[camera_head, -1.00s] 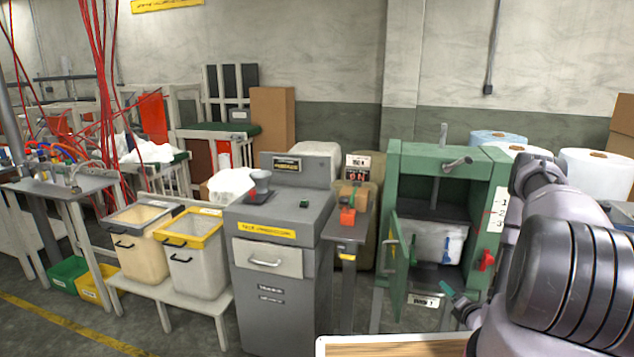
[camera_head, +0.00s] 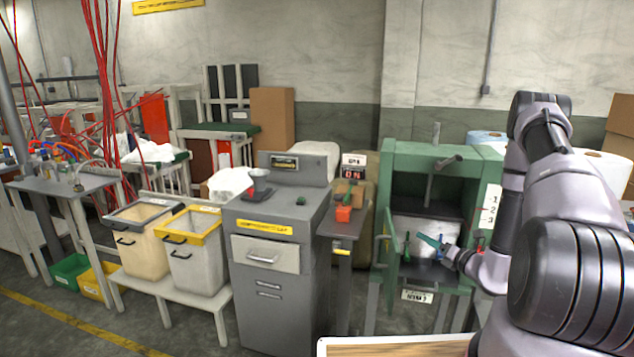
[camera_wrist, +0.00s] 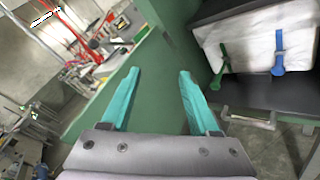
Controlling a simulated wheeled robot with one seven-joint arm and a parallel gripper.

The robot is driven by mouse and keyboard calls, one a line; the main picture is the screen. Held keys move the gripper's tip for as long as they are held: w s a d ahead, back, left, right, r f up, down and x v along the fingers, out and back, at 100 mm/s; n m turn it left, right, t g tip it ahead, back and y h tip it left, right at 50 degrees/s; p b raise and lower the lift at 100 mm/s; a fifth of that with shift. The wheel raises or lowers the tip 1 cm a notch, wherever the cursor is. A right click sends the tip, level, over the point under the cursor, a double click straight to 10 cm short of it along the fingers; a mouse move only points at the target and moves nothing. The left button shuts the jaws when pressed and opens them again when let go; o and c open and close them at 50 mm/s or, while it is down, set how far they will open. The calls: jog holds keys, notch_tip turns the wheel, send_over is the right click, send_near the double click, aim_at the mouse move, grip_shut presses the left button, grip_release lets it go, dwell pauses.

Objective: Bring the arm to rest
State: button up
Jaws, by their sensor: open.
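My gripper (camera_head: 438,246) is in front of the green cabinet (camera_head: 400,165) in the head view, with my arm reaching in from the right. In the wrist view its two teal fingers (camera_wrist: 158,95) are spread apart with nothing between them. Behind them is a plain green panel (camera_wrist: 165,75), which looks like the cabinet's open door. I cannot tell whether the fingers touch it. Inside the cabinet a white bin (camera_wrist: 257,50) carries a green clip-like piece (camera_wrist: 222,65) and a blue one (camera_wrist: 278,55).
A grey cabinet (camera_head: 275,275) with a scale-like top stands left of the green one. A narrow stand (camera_head: 345,225) with an orange box is between them. A wooden board edge (camera_head: 400,347) is at the bottom.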

jog(key=s+a+r+n+g+y, duration=0.2)
jog(key=a+r+n+g+y, duration=0.2)
jog(key=a+r+n, duration=0.45)
jog(key=s+a+r+n+g+y, duration=0.25)
jog(key=a+r+n+g, duration=0.2)
jog(key=r, duration=0.75)
jog(key=s+a+r+n+g+h, duration=0.2)
jog(key=s+r+n+g+h, duration=0.1)
jog(key=s+r+n, duration=0.4)
jog(key=s+a+r+n+g+h, duration=0.2)
jog(key=s+r+n+g, duration=0.1)
jog(key=s+r+n, duration=0.45)
jog(key=s+d+r+n+t+h, duration=0.6)
jog(key=s+d+n, duration=0.1)
jog(key=s, duration=0.2)
jog(key=shift+s+r+h, duration=0.2)
jog(key=shift+r+h, duration=0.15)
jog(key=shift+r, duration=0.05)
